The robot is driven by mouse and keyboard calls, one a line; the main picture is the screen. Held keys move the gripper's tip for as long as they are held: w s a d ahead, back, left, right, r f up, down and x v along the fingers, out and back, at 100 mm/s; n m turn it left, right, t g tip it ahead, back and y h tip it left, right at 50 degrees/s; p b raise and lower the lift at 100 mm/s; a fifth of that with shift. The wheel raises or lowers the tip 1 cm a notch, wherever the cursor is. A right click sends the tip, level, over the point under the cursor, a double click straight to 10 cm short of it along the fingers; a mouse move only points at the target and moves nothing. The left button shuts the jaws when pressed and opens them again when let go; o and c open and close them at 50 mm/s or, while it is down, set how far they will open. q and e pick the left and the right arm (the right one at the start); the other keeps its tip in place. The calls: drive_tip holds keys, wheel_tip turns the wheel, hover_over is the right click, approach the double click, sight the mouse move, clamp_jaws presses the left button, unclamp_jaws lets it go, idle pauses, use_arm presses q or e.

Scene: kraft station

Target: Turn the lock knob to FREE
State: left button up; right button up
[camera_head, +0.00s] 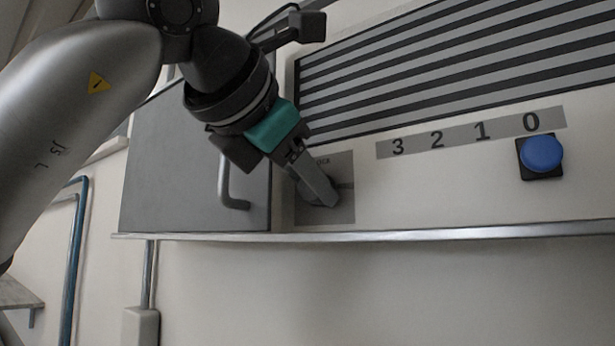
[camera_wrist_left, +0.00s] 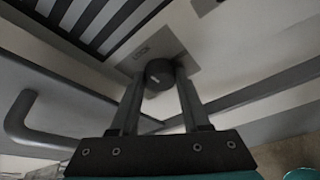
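The lock plate (camera_head: 341,212) is a grey panel on the pale wall unit, partly covered by my left gripper (camera_head: 328,200) in the head view. In the left wrist view the plate (camera_wrist_left: 187,62) carries a round dark knob (camera_wrist_left: 159,74) with a short light mark. My left gripper (camera_wrist_left: 160,82) has its two fingers apart, one on each side of the knob. Whether the fingers touch it I cannot tell. The knob is mostly hidden by the fingers in the head view. The FREE label cannot be read. My right gripper is not in view.
A grey cabinet door (camera_head: 170,165) with a bar handle (camera_head: 230,190) is left of the plate. A metal ledge (camera_head: 450,232) runs below. A striped grille (camera_head: 440,70), a number strip (camera_head: 457,134) and a blue button (camera_head: 541,153) are to the right.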

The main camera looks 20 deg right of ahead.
use_arm(q)
clamp_jaws()
drive_tip(key=m+t+b, duration=0.2)
drive_tip(key=m+b, duration=0.1)
drive_tip(key=m, duration=0.2)
drive_tip(key=m+t+b, duration=0.2)
drive_tip(key=m+b, duration=0.2)
drive_tip(key=m, duration=0.1)
drive_tip(key=f+m+t+h+b, duration=0.1)
drive_tip(key=m+t+b, duration=0.1)
drive_tip(key=m+b, duration=0.2)
drive_tip(key=shift+s+d+f+m, duration=0.1)
drive_tip(key=shift+s+d+m, duration=0.05)
drive_tip(key=shift+m, duration=0.55)
idle(0.4)
drive_tip(key=shift+o, duration=2.3)
unclamp_jaws()
